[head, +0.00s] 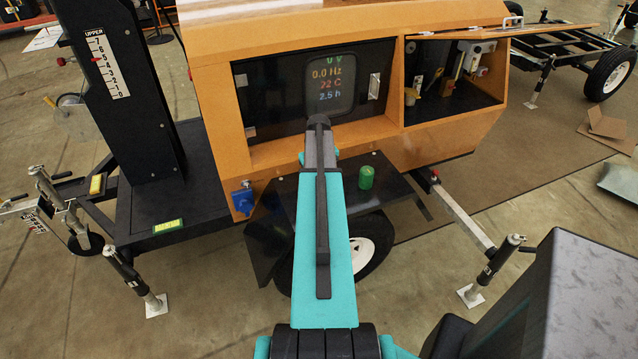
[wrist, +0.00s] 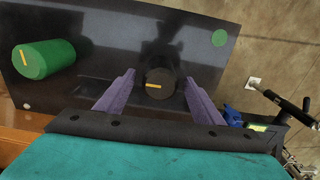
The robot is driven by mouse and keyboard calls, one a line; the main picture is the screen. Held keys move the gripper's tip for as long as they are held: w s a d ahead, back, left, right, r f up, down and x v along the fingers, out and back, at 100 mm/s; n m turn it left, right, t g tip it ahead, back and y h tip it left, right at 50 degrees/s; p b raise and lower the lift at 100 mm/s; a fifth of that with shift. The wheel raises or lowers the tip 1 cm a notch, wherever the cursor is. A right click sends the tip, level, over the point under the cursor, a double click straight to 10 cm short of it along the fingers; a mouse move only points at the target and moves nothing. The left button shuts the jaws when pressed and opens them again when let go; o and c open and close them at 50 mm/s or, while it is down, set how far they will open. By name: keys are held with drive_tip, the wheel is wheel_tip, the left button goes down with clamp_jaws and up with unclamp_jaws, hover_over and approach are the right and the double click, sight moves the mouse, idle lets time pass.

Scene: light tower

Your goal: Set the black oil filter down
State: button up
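The black oil filter (wrist: 160,83) shows in the wrist view as a short dark cylinder with a yellow mark on its end. It is between the two purple fingers of my gripper (wrist: 160,84), with a visible gap on each side, so the gripper is open around it. The filter is over the dark fender plate (wrist: 200,28); whether its base touches the plate is hard to tell. In the head view my arm hides the gripper and the filter. The fender (head: 396,190) shows there above the wheel.
A green cylinder (wrist: 45,58) with a yellow mark stands on the fender; it also shows in the head view (head: 366,177). A flat green disc (wrist: 219,38) marks the fender. The orange cabinet (head: 240,140) rises behind it. Bare fender lies around the black filter.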

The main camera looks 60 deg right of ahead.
drive_tip(key=shift+r, duration=0.2)
wheel_tip(320, 180, up, 12)
drive_tip(key=b, duration=0.3)
idle(0.8)
drive_tip(key=shift+f, duration=0.1)
idle(0.6)
